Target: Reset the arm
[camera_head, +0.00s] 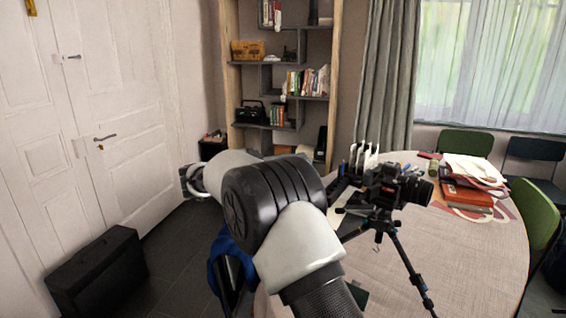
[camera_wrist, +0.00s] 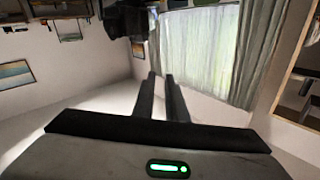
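My arm (camera_head: 302,243) rises from the bottom middle of the head view and bends at a dark joint, with a white link reaching left and away. My gripper's fingers are not clear in the head view. In the wrist view my gripper (camera_wrist: 161,75) shows two dark, slim fingers side by side with a narrow gap between them. Pale wall shows through the gap, and nothing is held. The wrist view appears upside down.
A table (camera_head: 470,262) stands right of my arm, holding a camera on a tripod (camera_head: 385,200), red books (camera_head: 466,197) and papers. A black case (camera_head: 98,275) stands by the white door (camera_head: 115,120). Shelves (camera_head: 262,95) stand behind. Dark floor shows left.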

